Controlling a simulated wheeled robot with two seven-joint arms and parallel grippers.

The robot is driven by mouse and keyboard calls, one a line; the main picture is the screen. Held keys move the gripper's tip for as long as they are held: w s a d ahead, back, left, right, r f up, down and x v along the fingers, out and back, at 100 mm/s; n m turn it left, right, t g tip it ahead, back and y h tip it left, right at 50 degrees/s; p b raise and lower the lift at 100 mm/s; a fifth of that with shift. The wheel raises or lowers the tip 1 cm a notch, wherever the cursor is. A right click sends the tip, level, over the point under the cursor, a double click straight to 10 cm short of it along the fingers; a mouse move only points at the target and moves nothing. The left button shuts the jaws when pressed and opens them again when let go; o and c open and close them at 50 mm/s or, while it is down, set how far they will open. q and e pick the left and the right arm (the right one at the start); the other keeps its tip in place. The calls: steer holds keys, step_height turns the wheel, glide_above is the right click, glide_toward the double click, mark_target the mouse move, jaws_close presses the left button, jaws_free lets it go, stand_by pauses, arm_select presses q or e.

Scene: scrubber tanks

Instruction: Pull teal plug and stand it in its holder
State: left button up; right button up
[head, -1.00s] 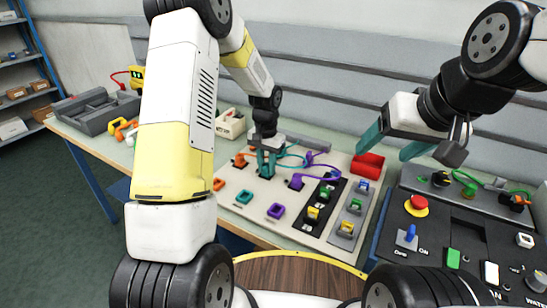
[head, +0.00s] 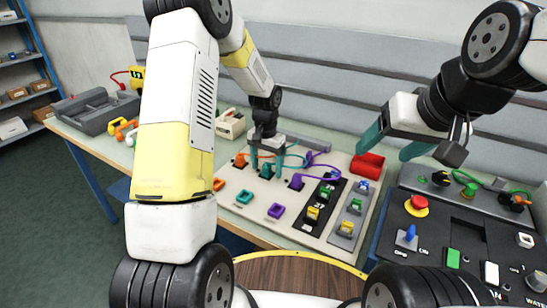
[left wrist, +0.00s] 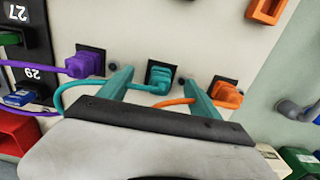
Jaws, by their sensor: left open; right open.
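The teal plug (head: 266,171) sits in its black socket on the pale panel, with a teal cable running from it. It also shows in the left wrist view (left wrist: 160,78). My left gripper (left wrist: 160,88) is open, with one finger on each side of the teal plug and gaps showing between them. In the head view my left gripper (head: 267,163) is over the socket row. The teal square holder (head: 244,196) stands empty on the panel in front of the sockets. My right gripper (head: 391,146) is open and empty, raised beside the red bin.
The orange plug (left wrist: 226,94) and purple plug (left wrist: 84,64) flank the teal one, close outside my left fingers. Orange (head: 218,184) and purple (head: 276,210) holders sit beside the teal holder. A red bin (head: 367,166) and switch blocks are at right.

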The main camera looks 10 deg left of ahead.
mark_target(267, 165)
arm_select(q)
step_height(267, 165, up, 8)
steer(key=shift+f, duration=0.1)
stand_by(0.4)
arm_select(e)
steer(key=shift+c, duration=0.2)
